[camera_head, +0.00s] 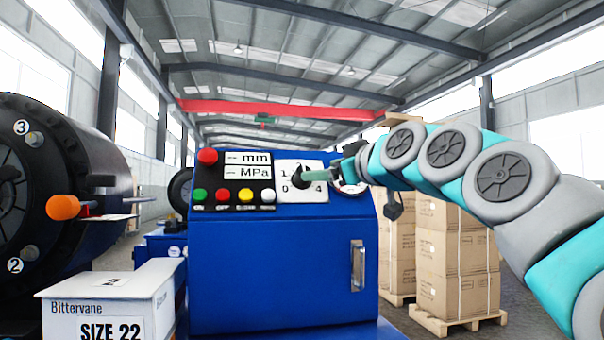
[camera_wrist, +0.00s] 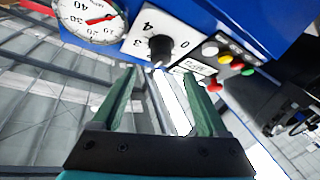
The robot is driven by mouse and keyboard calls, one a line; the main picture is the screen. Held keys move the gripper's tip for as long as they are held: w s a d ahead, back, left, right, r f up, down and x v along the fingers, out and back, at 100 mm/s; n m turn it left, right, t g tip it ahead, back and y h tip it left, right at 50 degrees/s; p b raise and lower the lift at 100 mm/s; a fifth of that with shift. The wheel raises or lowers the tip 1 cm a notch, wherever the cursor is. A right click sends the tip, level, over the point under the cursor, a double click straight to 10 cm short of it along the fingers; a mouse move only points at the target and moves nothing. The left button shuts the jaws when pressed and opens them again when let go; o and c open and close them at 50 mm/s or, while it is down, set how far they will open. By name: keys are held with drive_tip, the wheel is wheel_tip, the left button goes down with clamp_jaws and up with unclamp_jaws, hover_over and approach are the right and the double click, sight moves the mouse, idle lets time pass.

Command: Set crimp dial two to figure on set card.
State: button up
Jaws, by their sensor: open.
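A white dial plate with a black knob (camera_head: 299,176) is on the sloped face of the blue machine, with 1, 0 and 4 readable around it. The same knob (camera_wrist: 161,48) shows in the wrist view, where the plate is turned over and 4 and 0 read clearly. I cannot tell the knob's pointer direction or identify the set card.
Coloured buttons (camera_head: 234,195) and two display lines are left of the dial. A round gauge (camera_wrist: 90,18) is beside it. A Bittervane SIZE 22 carton (camera_head: 70,306) and a large black crimper head (camera_head: 70,175) stand left. Boxes on pallets (camera_head: 456,262) stand behind right.

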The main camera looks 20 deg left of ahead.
drive_tip(key=p+x, duration=0.1)
drive_tip(key=x, duration=0.4)
drive_tip(key=shift+w+a, duration=0.2)
drive_tip(key=shift+w, duration=0.05)
drive_tip(key=shift+w+a+f+p, duration=0.1)
drive_tip(key=shift+w+a+p, duration=0.2)
drive_tip(key=shift+w+a, duration=0.2)
drive_tip(key=shift+s, duration=0.1)
clamp_jaws()
